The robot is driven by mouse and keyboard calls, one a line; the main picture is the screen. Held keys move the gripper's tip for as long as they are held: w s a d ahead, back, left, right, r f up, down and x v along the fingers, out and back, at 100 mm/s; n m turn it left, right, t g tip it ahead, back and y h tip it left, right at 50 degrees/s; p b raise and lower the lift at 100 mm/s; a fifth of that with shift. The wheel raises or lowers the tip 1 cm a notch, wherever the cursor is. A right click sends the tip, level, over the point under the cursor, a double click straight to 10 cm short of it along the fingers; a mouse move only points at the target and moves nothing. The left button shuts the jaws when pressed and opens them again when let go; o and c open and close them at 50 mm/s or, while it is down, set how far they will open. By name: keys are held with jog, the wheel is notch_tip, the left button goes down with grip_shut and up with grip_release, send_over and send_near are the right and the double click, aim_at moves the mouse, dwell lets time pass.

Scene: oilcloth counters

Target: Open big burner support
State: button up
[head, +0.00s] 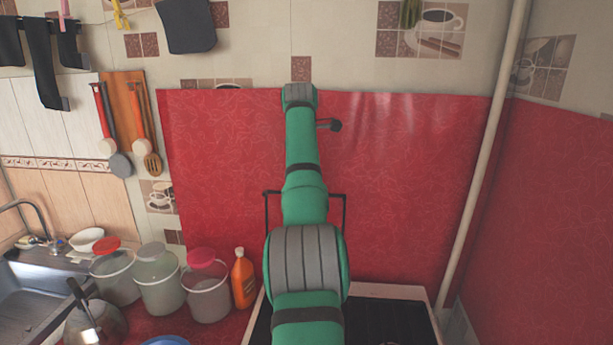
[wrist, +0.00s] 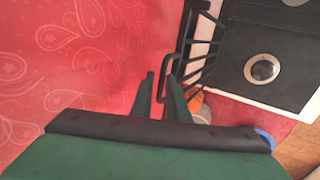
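The big burner support is a black wire frame (head: 345,212); in the head view it stands up from the stove, in front of the red wall panel, its middle hidden by my arm. In the wrist view its black bars (wrist: 204,45) run beside the stove top, and one bent bar reaches down toward my gripper (wrist: 163,88). My gripper's two dark green fingers are apart, with the bent bar showing at the gap between them. I cannot tell whether they touch it. In the head view my fingers are not visible.
A round burner (wrist: 262,69) shows on the dark stove top. Left of the stove stand an orange bottle (head: 244,280) and lidded buckets (head: 160,281). The red wall panel (head: 400,190) is close behind, and a pale pipe (head: 483,160) rises at right.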

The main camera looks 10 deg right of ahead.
jog(key=v, duration=1)
jog(key=shift+s+r, duration=0.25)
jog(key=shift+r, duration=0.1)
jog(key=shift+w+f, duration=0.1)
